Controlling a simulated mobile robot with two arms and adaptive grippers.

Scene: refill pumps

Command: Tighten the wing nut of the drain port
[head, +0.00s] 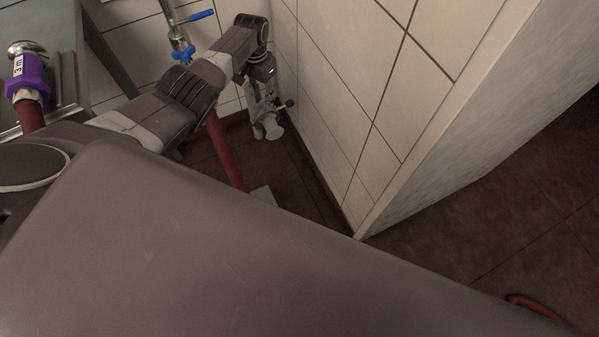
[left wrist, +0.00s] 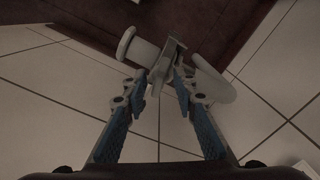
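The drain port (head: 271,128) is a pale grey fitting low in the corner by the tiled wall. In the left wrist view it shows as a pipe with a round flanged end (left wrist: 128,43) at the left and a thicker end (left wrist: 217,84) at the right. The grey wing nut (left wrist: 171,50) stands at its middle. My left gripper (left wrist: 168,79) has its blue-padded fingers drawn close together, with the wing nut between the tips. In the head view the left gripper (head: 257,95) hangs just above the port and partly hides it. My right gripper is out of view.
A tiled wall (head: 345,90) is close to the right of the left gripper, ending in a corner edge. A red hose (head: 224,152) runs to the floor beside my arm. A pipe with a blue-handled valve (head: 183,50) stands behind. A purple fitting (head: 28,75) is at the far left.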

